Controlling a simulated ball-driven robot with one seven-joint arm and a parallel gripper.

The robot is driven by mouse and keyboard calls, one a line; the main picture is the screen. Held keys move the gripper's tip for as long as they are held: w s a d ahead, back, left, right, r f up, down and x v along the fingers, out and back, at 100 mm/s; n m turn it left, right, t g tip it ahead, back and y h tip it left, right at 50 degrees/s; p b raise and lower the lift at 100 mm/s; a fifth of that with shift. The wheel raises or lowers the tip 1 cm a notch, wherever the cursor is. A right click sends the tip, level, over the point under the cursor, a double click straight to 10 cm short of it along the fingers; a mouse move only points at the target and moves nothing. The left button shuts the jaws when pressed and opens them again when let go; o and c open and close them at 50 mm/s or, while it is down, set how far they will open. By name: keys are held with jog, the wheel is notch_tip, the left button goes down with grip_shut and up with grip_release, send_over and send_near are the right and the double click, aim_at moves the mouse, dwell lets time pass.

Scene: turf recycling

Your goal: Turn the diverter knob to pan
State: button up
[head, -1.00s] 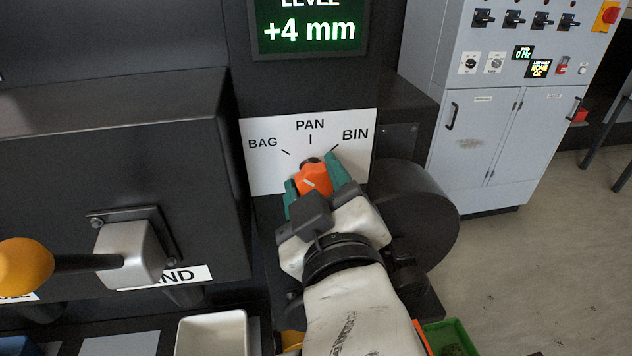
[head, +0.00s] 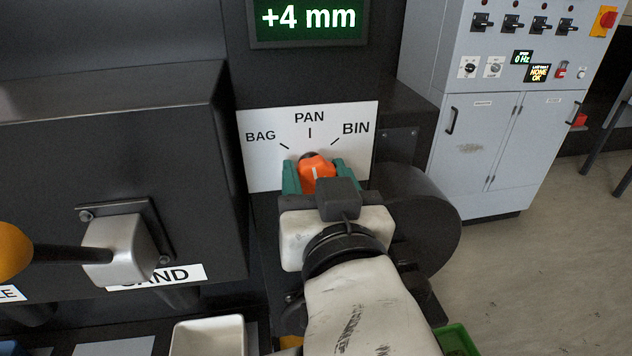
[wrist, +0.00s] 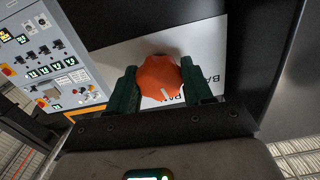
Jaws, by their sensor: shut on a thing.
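The orange diverter knob (head: 317,170) sits on a white plate (head: 262,172) marked BAG, PAN and BIN. Its white pointer line stands nearly upright in the head view, toward the PAN mark. My gripper (head: 318,176) is shut on the knob, with one green finger on each side. The wrist view also shows the knob (wrist: 158,76) between the two fingers (wrist: 165,88), its white line toward the plate's lettering. That lettering is partly hidden there by a finger.
A green display (head: 308,18) reading +4 mm is above the plate. A yellow-knobbed lever (head: 14,250) and a SAND label (head: 160,276) are at left. A white tray (head: 208,336) is below. A grey control cabinet (head: 490,150) stands at right, with open floor beside it.

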jog(key=shift+r+m, duration=0.15)
jog(key=shift+m, duration=0.45)
jog(key=shift+r, duration=0.1)
jog(key=o, duration=1)
jog(key=shift+s+f, duration=0.1)
jog(key=shift+f, duration=0.1)
jog(key=shift+p+v, duration=3.1)
jog(key=shift+v, duration=2.15)
